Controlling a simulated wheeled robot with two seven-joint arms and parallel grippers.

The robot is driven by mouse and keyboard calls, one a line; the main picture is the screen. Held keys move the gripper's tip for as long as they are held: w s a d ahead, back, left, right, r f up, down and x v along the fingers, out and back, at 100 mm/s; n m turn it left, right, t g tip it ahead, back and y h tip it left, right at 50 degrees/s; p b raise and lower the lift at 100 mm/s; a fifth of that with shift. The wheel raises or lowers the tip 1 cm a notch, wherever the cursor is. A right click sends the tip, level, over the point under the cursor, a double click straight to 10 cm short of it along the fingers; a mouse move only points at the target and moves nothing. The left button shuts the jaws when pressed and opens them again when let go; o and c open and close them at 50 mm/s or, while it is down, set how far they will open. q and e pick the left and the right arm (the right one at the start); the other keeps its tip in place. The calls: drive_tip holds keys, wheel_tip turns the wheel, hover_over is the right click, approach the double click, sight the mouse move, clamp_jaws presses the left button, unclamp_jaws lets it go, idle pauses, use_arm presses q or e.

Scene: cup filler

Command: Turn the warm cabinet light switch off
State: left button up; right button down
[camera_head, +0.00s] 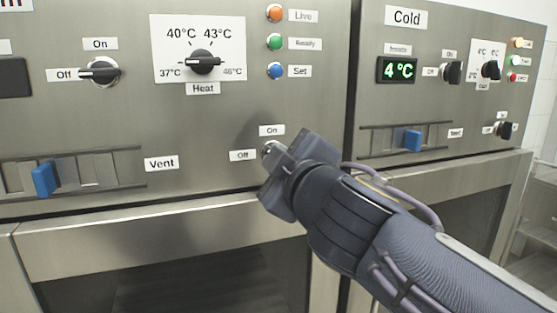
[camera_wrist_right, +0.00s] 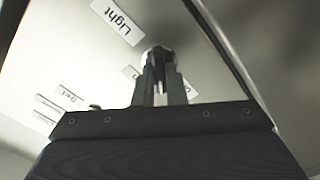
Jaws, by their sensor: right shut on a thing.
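The warm cabinet (camera_head: 230,125) is the larger steel cabinet on the left in the head view. Its light switch (camera_head: 267,147) is a small rotary knob at the lower right of the panel, with On above it and Off to its left. My right gripper (camera_head: 277,153) covers most of the knob. In the right wrist view, the gripper fingers (camera_wrist_right: 160,78) are closed around the light switch knob (camera_wrist_right: 158,52), beside a label reading Light (camera_wrist_right: 117,20). The knob's pointing direction is hidden by the fingers. My left gripper is not in view.
The warm panel also has an upper On/Off switch (camera_head: 100,72) pointing to Off, a heat dial (camera_head: 202,62), colored lamps and a blue vent slider (camera_head: 44,181). The Cold cabinet (camera_head: 367,85) stands to the right, with its own switches and slider.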

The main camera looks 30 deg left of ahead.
drive_tip(key=shift+f+n, duration=0.2)
drive_tip(key=shift+n, duration=3.4)
drive_tip(key=shift+a, duration=0.1)
drive_tip(key=c, duration=1.5)
unclamp_jaws()
drive_tip(key=b+v, duration=0.1)
drive_tip(key=v, duration=0.7)
drive_tip(key=shift+b, duration=0.3)
